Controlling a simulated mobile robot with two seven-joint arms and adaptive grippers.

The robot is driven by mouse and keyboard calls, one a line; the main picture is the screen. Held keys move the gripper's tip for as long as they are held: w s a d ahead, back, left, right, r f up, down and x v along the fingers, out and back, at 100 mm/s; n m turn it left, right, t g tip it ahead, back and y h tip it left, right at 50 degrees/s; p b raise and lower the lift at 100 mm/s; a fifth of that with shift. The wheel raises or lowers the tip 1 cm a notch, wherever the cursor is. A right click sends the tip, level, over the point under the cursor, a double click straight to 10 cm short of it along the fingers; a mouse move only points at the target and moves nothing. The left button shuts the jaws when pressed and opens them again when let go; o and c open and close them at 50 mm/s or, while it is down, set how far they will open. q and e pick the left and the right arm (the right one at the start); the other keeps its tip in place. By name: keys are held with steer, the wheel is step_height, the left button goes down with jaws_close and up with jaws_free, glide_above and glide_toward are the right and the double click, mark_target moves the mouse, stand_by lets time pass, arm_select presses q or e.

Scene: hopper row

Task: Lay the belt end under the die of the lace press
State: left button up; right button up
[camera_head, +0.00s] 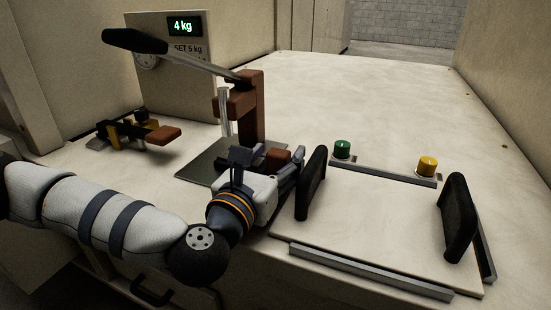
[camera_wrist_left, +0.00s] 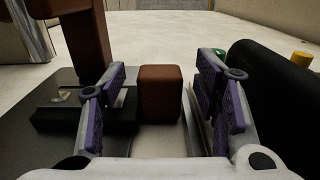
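The lace press has a brown column (camera_head: 250,105), a long lever with a black handle (camera_head: 135,40), and a dark base plate (camera_head: 205,168); its lower column and base also show in the wrist view (camera_wrist_left: 88,45). A reddish-brown block (camera_wrist_left: 160,92), perhaps the belt end, stands beside the press base. It shows partly behind my gripper in the head view (camera_head: 277,157). My left gripper (camera_head: 290,165) is low beside the press. In the wrist view its purple-padded fingers (camera_wrist_left: 163,100) are open, with the block between or just beyond them and gaps on both sides. My right gripper is out of view.
A board (camera_head: 380,225) with two upright black handles (camera_head: 312,183) (camera_head: 458,217) lies right of my gripper, one handle very close. Green (camera_head: 342,149) and yellow (camera_head: 427,166) knobs stand behind it. A yellow-and-brown tool (camera_head: 130,132) lies left. A display (camera_head: 183,27) reads 4 kg. The far tabletop is clear.

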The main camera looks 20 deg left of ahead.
mark_target(256, 165)
arm_select(q)
jaws_close()
steer(key=c, duration=0.7)
jaws_free()
steer(key=shift+c, duration=0.2)
jaws_close()
steer(key=shift+r, duration=0.15)
steer(key=shift+r, duration=0.1)
steer(key=shift+a, duration=2)
steer(key=shift+f, duration=0.2)
steer(key=o, duration=0.8)
jaws_free()
